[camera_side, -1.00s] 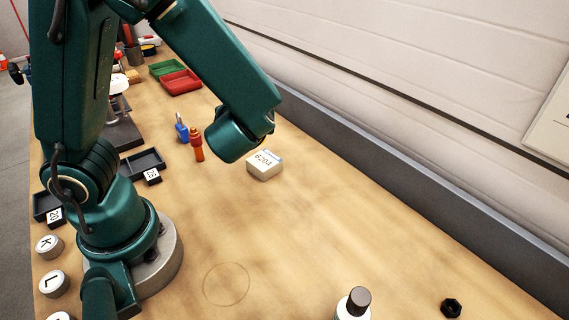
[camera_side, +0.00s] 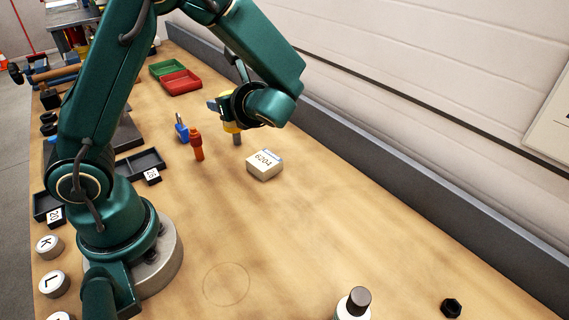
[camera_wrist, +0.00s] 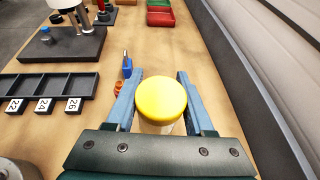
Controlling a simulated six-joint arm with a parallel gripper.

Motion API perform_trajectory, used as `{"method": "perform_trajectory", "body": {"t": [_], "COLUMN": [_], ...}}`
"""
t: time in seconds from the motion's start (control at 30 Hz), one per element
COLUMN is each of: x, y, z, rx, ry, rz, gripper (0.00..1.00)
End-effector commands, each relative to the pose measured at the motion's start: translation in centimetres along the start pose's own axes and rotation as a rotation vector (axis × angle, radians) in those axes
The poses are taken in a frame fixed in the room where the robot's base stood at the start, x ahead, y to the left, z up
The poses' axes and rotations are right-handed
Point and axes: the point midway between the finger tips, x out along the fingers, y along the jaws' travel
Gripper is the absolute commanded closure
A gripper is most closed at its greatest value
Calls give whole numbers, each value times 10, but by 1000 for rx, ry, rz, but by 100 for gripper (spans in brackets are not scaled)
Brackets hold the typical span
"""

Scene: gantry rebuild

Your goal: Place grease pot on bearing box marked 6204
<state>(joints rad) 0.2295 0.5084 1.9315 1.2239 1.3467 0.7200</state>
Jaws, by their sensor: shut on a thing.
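The grease pot, with a yellow lid (camera_wrist: 160,98) and a pale body, sits between my gripper's (camera_wrist: 160,88) blue fingers in the wrist view. My gripper is shut on it. In the side view the pot's yellow part (camera_side: 231,126) shows partly behind my wrist, and my gripper (camera_side: 222,112) is mostly hidden. The white bearing box marked 6204 (camera_side: 264,165) lies on the bench, with its top bare. The pot is apart from the box, up and to its left in the side picture. The box does not show in the wrist view.
An orange-red tool (camera_side: 198,146) and a blue item (camera_side: 182,130) stand left of the box. Red (camera_side: 181,82) and green (camera_side: 167,69) trays lie farther back. A bottle (camera_side: 354,304) and black nut (camera_side: 451,307) are in front. The bench right of the box is clear.

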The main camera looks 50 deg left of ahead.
Motion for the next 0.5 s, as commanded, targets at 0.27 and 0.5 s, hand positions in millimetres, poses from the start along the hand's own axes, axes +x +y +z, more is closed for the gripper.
{"method": "perform_trajectory", "body": {"t": [0.27, 0.5], "x": [-14, -17], "y": [-37, -46], "z": [-35, -47], "rx": [1, 2], "ry": [-2, -1], "rz": [-1, 0], "gripper": [100, 100]}}
